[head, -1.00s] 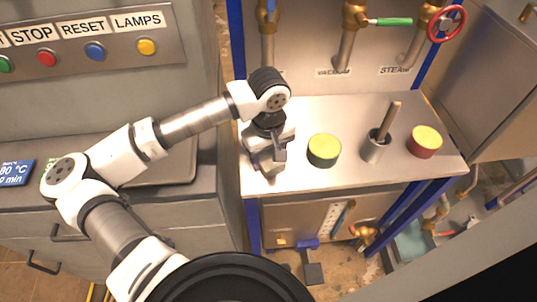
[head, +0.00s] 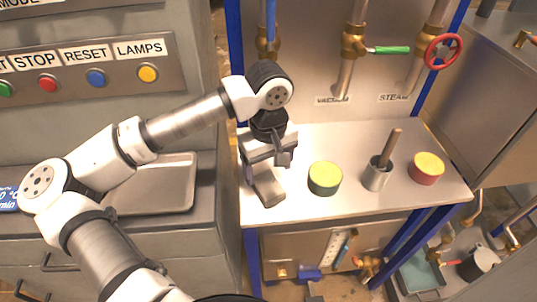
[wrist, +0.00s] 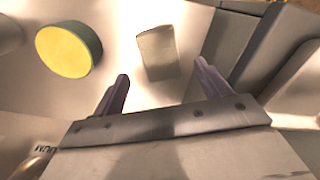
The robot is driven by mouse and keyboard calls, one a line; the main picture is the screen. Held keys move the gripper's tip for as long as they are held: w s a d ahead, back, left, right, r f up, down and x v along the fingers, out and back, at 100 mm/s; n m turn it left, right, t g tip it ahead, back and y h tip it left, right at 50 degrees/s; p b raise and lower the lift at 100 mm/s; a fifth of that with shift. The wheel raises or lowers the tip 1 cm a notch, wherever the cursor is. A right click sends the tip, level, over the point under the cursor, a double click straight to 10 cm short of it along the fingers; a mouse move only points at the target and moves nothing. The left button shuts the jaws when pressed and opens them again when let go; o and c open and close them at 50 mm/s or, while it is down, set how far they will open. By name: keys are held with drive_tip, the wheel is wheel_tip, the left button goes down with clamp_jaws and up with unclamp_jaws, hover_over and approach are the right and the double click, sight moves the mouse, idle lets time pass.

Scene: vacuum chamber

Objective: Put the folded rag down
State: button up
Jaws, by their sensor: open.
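The folded rag (head: 268,190) is a small grey-beige block on the left part of the steel bench top (head: 315,211). In the wrist view the rag (wrist: 157,52) lies on the bright surface, beyond and between the fingertips, with clear space on both sides. My gripper (head: 266,168) is above the rag at the bench's left end. In the wrist view its two purple-grey fingers (wrist: 161,72) are spread wide with nothing between them. The gripper appears apart from the rag, though it hides the rag's far end in the head view.
A green tin with a yellow top (head: 325,178) stands right of the rag. Further right are a metal cup with a wooden handle (head: 377,176) and a red tin with a yellow top (head: 427,168). Pipes and valves rise behind. A metal tray (head: 165,188) lies on the left counter.

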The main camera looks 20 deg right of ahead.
sight(269, 186)
wheel_tip(269, 186, up, 6)
drive_tip(key=shift+f+b, duration=0.25)
drive_tip(key=shift+b, duration=0.15)
drive_tip(key=shift+s, duration=0.1)
